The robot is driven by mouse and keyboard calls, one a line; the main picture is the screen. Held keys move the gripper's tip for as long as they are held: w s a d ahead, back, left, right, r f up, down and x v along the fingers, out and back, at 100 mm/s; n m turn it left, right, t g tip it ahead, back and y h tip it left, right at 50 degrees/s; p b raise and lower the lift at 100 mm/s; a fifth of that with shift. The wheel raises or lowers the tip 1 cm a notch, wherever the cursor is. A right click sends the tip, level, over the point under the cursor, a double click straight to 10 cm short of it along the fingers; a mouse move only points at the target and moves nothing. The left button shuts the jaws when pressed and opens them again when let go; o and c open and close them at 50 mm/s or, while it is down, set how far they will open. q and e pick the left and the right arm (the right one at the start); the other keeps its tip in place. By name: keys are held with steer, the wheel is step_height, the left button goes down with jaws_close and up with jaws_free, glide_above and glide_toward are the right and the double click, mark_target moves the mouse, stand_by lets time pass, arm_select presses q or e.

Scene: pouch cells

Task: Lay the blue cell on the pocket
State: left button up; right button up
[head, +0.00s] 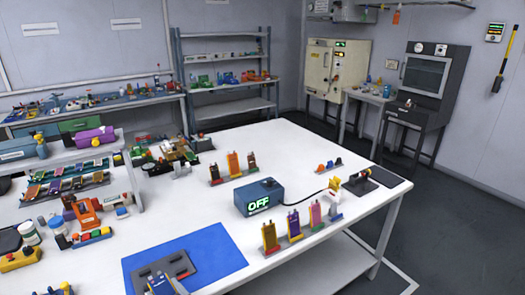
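A dark grey fixture with recessed slots (176,263) lies on the blue mat (215,246) at the front of the white table; it looks like the pocket. A small blue-grey piece with yellow (160,285) stands at the fixture's front, cut by the bottom edge; it may be the blue cell, but I cannot tell. Upright cells stand in a row to the right: a yellow-orange one (270,237), a purple one (294,226) and a pink one (315,214), with a pale one (334,204) at the end. Neither of my grippers shows.
A blue-grey box reading OFF (259,197) stands mid-table, its black cable running right. Orange and reddish upright pieces (233,164) stand behind it. Tools, bottles and an orange device (87,211) crowd the left side.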

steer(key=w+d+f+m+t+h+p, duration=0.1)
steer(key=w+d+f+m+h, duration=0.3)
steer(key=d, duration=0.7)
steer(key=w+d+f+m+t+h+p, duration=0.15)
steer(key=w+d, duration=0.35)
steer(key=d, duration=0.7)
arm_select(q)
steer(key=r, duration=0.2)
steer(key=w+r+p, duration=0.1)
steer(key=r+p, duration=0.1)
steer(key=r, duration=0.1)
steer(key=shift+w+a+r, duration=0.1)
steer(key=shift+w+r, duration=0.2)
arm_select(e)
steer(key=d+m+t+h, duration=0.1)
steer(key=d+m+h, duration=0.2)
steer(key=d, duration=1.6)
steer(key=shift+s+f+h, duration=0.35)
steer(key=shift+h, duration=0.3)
